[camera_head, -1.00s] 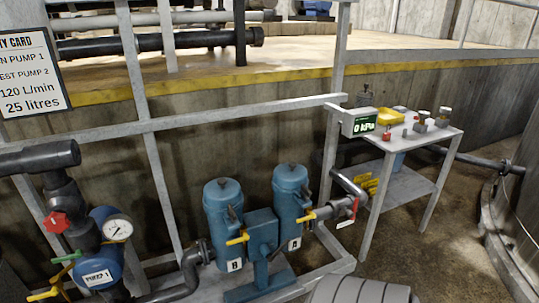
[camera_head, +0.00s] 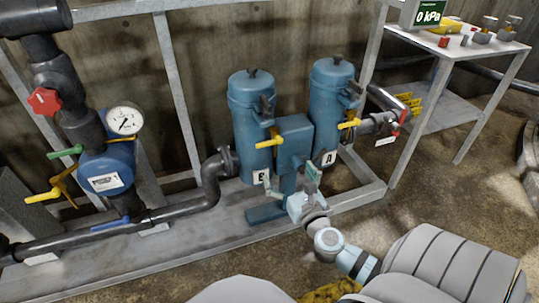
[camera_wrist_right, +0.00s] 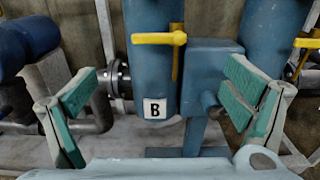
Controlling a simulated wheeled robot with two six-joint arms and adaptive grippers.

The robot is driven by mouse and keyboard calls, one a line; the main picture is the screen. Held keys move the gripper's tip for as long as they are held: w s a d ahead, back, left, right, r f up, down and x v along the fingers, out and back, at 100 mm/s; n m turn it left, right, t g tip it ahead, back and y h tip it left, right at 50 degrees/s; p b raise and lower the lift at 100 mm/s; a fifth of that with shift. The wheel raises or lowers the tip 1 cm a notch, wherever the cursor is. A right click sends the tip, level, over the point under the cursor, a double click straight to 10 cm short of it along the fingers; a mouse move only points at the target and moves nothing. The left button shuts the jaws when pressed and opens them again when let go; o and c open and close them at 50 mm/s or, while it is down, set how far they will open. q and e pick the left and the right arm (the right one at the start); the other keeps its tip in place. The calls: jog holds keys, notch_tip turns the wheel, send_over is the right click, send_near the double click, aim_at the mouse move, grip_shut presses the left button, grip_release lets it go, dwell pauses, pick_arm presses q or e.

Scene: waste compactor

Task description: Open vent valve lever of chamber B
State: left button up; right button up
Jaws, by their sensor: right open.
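Chamber B (camera_head: 250,115) is a blue canister with a white B label (camera_head: 260,177). A yellow lever (camera_head: 268,143) lies roughly level on its lower front. In the right wrist view, this yellow lever (camera_wrist_right: 155,39) is above the B label (camera_wrist_right: 155,109). A dark handle (camera_head: 265,106) is higher on the canister's side; I cannot tell which of the two is the vent lever. My right gripper (camera_head: 290,177) is open and empty, in front of and below the yellow lever. In the right wrist view, its green-padded fingers (camera_wrist_right: 161,96) are spread wide. My left gripper is out of view.
Chamber A (camera_head: 331,105) stands close to the right with its own yellow lever (camera_head: 349,123). A blue box (camera_head: 293,140) sits between the chambers. A pump with a gauge (camera_head: 124,119) and pipes is on the left. A metal table (camera_head: 468,45) is at the right.

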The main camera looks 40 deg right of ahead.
aim_at(270, 142)
jog(key=x, duration=0.4)
jog(key=b+x, duration=0.1)
jog(key=x, duration=0.8)
jog(key=shift+w+r, duration=0.25)
jog(key=shift+r, duration=0.05)
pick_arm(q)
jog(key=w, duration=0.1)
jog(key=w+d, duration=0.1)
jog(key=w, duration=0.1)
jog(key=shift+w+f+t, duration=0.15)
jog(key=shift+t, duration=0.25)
pick_arm(e)
jog(key=shift+w, duration=0.35)
jog(key=c, duration=1.7)
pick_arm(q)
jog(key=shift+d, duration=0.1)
